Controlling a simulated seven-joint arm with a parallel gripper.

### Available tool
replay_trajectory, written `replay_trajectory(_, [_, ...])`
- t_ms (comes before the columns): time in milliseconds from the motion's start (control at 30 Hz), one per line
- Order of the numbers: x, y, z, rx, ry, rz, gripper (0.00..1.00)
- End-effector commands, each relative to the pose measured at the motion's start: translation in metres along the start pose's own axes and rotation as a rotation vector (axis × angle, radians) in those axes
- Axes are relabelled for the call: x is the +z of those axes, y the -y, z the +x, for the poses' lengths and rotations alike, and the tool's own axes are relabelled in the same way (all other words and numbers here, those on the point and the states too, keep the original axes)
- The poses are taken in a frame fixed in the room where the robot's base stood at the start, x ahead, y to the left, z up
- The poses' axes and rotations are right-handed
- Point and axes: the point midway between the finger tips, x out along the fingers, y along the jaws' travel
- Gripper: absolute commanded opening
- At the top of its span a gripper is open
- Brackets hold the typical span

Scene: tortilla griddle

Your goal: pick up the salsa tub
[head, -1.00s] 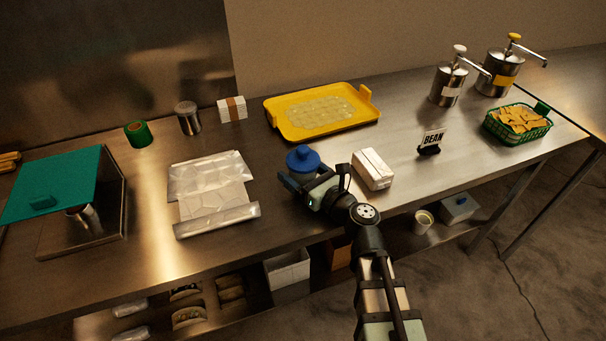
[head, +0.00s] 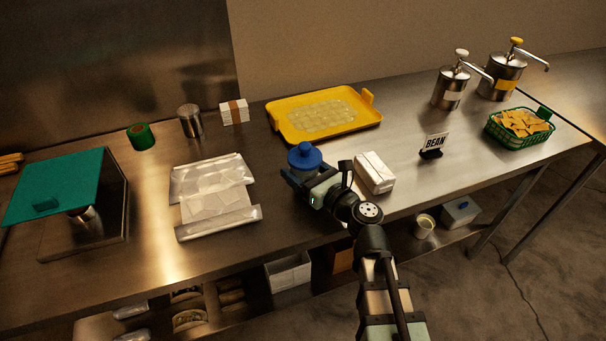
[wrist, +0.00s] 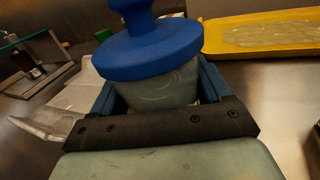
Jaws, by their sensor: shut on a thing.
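The tub looks upright. Its base is hidden by my gripper, so I cannot tell how far it is from the counter.
A white wrapped block (head: 374,172) stands just right of my gripper. A crumpled foil sheet (head: 212,196) lies to the left. A yellow tray (head: 366,119) is behind. A black-based BEAN sign (head: 434,146) stands farther right on the steel counter (head: 405,180).

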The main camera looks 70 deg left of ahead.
Motion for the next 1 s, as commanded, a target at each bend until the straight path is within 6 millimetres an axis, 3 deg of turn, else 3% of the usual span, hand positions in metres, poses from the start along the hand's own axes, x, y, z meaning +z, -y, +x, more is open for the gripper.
replay_trajectory(200, [0.034,-0.002,0.000,0.000,0.002,-0.003,0.41])
replay_trajectory(500, [0.068,-0.004,0.000,0.000,0.002,-0.001,0.41])
replay_trajectory(1000, [0.081,-0.005,0.000,0.000,0.000,0.001,0.41])
